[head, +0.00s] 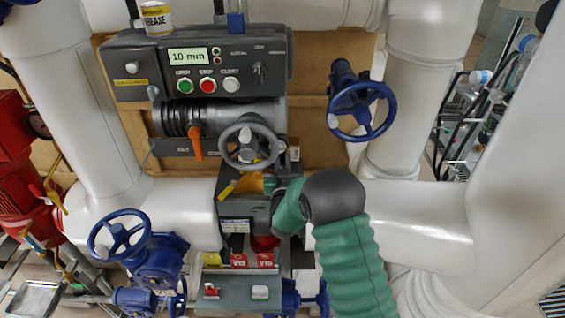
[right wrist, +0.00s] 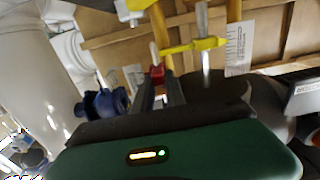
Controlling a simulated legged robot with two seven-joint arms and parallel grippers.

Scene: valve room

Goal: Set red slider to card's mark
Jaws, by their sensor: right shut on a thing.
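The card (head: 187,56) on the dark control box reads "10 mm" in the head view. In the right wrist view the red slider (right wrist: 157,74) is a small red block at the tips of my right gripper (right wrist: 161,86), whose two dark fingers are shut on it. A yellow bar (right wrist: 193,46) lies just beyond it. A white strip with scale marks (right wrist: 234,48) stands to its right; its figures are too small to read. In the head view my right forearm and wrist reach to the valve stand and hide the slider. My left gripper is out of view.
A grey handwheel (head: 248,146) and an orange lever (head: 196,142) are close above my right wrist. Blue handwheels stand at upper right (head: 361,107) and lower left (head: 120,234). Large white pipes flank the stand. A grease tin (head: 156,18) sits on the control box.

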